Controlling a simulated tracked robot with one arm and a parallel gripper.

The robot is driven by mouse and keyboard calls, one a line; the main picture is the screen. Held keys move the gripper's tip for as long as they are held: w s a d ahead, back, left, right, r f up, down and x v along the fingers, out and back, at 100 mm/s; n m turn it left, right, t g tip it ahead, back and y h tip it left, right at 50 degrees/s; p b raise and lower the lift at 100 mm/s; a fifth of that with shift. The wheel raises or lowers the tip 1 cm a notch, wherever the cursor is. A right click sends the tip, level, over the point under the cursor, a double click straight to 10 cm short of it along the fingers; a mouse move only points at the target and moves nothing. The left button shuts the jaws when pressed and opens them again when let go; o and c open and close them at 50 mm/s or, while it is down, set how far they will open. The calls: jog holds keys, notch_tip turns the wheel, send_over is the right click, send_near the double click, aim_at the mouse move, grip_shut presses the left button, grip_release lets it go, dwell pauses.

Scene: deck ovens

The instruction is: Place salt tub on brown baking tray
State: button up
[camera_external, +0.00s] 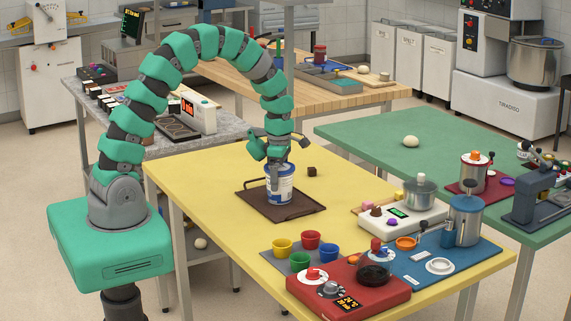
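The salt tub (284,190), a white and blue cylinder, stands upright on or just above the brown baking tray (304,207). I cannot tell whether its base touches the tray. The tray lies flat on the yellow table. My gripper (277,170) points down at the tub's top, with a grey finger in front of the tub's upper side. The other finger is hidden, and I cannot tell whether the gripper is closed on the tub.
Coloured cups (282,246), a red device (346,288), a white scale (398,219) and a blue board (455,262) fill the table's front right. The yellow table (200,172) is clear left of the tray.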

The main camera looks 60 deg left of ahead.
jog(key=shift+r, duration=0.1)
notch_tip(320, 180, up, 12)
jog(key=shift+b, duration=0.4)
jog(key=shift+r, duration=0.1)
notch_tip(320, 180, up, 26)
jog(key=w+d+m+t, duration=0.25)
jog(key=m+t, duration=0.55)
jog(key=m, duration=0.5)
jog(key=s+d+r+m+t, duration=0.1)
jog(key=s+r+m, duration=0.3)
jog(key=r, duration=0.4)
jog(key=s+d+r+m+t, duration=0.1)
jog(key=s+r+m+t, duration=0.2)
jog(key=r, duration=0.6)
jog(key=s+d+r+m+t, duration=0.1)
jog(key=s+r+m+t, duration=0.2)
jog(key=r+m, duration=0.4)
jog(key=shift+s+d+r, duration=0.25)
jog(key=shift+s+r, duration=0.55)
jog(key=shift+s, duration=0.05)
jog(key=shift+f, duration=0.1)
